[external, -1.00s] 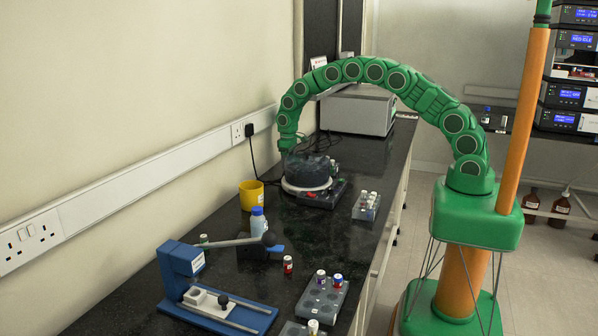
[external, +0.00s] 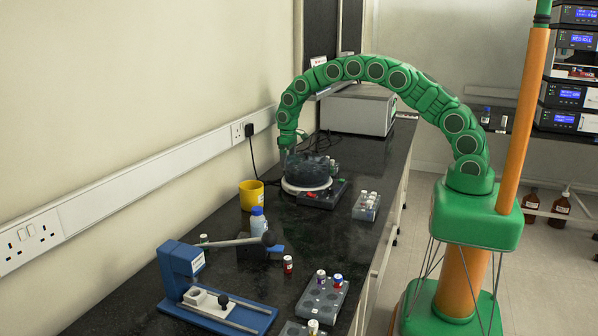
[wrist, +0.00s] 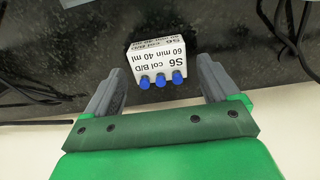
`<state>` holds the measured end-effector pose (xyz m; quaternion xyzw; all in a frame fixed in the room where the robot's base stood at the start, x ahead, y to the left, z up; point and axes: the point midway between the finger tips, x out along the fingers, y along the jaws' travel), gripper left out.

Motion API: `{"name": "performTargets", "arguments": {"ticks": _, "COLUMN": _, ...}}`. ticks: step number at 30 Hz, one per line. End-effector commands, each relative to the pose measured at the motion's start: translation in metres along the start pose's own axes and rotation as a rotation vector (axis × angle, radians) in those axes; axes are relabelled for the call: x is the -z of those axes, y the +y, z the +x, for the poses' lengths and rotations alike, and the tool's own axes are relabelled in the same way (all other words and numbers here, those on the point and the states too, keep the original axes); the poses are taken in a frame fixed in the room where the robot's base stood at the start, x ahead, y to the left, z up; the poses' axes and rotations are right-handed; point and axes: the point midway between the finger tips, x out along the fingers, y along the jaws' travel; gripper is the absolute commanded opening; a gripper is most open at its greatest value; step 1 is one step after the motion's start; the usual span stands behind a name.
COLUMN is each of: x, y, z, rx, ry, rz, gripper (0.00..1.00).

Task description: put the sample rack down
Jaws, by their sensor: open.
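The sample rack (wrist: 158,55) is a white block with a printed label reading S6, col B/D, 60 min 40 ml. Several blue caps show along its near edge in the wrist view. It sits on the dark bench top. My gripper (wrist: 160,70) is open, with a finger on each side of the rack and a visible gap at both sides. In the external view my gripper (external: 287,150) points down at the wall side of the bench, behind a round dark device. The rack cannot be made out there.
The round dark device (external: 308,172) stands beside my gripper. Cables (wrist: 25,85) lie on the bench at both sides of the rack. A grey vial holder (external: 366,207), yellow cup (external: 251,195), blue-capped bottle (external: 258,221) and blue press (external: 185,270) stand nearer the camera.

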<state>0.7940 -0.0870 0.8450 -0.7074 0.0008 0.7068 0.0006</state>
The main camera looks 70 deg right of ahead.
Motion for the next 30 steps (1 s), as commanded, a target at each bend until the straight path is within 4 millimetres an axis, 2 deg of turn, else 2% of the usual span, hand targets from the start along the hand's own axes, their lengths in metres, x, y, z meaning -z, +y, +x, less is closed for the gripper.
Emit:
{"name": "performTargets", "arguments": {"ticks": 16, "x": 0.001, "y": 0.000, "z": -0.093, "rx": 0.000, "ry": 0.005, "rz": 0.000, "gripper": 0.88}}
{"name": "performTargets", "arguments": {"ticks": 20, "x": 0.000, "y": 0.000, "z": -0.105, "rx": 0.001, "ry": 0.001, "rz": 0.000, "gripper": 0.88}}
{"name": "performTargets", "arguments": {"ticks": 26, "x": -0.003, "y": -0.001, "z": -0.112, "rx": 0.000, "ry": -0.001, "rz": 0.001, "gripper": 0.88}}
{"name": "performTargets", "arguments": {"ticks": 30, "x": -0.018, "y": -0.004, "z": -0.126, "rx": -0.002, "ry": -0.007, "rz": 0.003, "gripper": 0.88}}
